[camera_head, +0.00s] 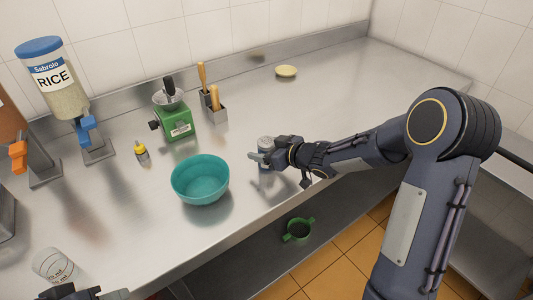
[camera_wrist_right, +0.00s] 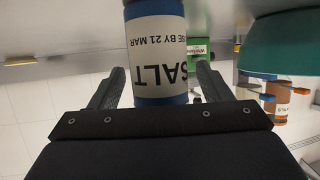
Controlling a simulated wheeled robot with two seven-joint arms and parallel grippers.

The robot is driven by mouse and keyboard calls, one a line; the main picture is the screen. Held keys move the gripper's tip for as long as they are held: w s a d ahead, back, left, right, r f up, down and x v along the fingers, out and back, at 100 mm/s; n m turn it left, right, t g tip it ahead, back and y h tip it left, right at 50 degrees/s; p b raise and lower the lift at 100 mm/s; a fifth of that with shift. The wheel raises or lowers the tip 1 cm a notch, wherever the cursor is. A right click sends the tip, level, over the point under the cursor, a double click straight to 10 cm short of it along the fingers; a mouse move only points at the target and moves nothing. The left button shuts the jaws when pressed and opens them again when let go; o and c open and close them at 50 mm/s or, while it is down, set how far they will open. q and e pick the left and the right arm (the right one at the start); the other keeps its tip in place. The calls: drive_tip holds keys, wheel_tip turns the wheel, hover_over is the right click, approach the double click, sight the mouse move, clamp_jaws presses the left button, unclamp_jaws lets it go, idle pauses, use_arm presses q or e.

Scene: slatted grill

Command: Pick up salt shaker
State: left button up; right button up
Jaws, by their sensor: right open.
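The salt shaker (camera_head: 265,142) stands on the steel counter to the right of the teal bowl, partly hidden by my right gripper (camera_head: 262,158). In the right wrist view the salt shaker (camera_wrist_right: 156,50) shows upside down, with a white "SALT" label and blue bands. There, the two fingers of my right gripper (camera_wrist_right: 161,86) are open, one on each side of the shaker, with gaps visible. Part of my left gripper (camera_head: 85,293) shows at the bottom left edge of the head view, far from the shaker; its fingers are mostly cut off.
The teal bowl (camera_head: 200,180) stands close to the left of my right gripper. A green scale (camera_head: 178,123), a utensil holder (camera_head: 215,108), a yellow-capped bottle (camera_head: 141,152) and a rice dispenser (camera_head: 55,85) stand farther back. A measuring cup (camera_head: 54,265) is front left. The right rear counter is mostly clear.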

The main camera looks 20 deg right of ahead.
sight(263, 138)
drive_tip(key=c, duration=1.1)
drive_tip(key=shift+c, duration=0.2)
drive_tip(key=shift+r, duration=0.55)
wheel_tip(263, 138, up, 3)
drive_tip(key=shift+f+p, duration=0.2)
drive_tip(key=shift+p, duration=0.35)
drive_tip(key=s+d+r+p, duration=0.4)
drive_tip(key=s+r, duration=0.5)
drive_tip(key=s, duration=0.4)
drive_tip(key=shift+s+d+r, duration=0.15)
drive_tip(key=shift+d, duration=0.25)
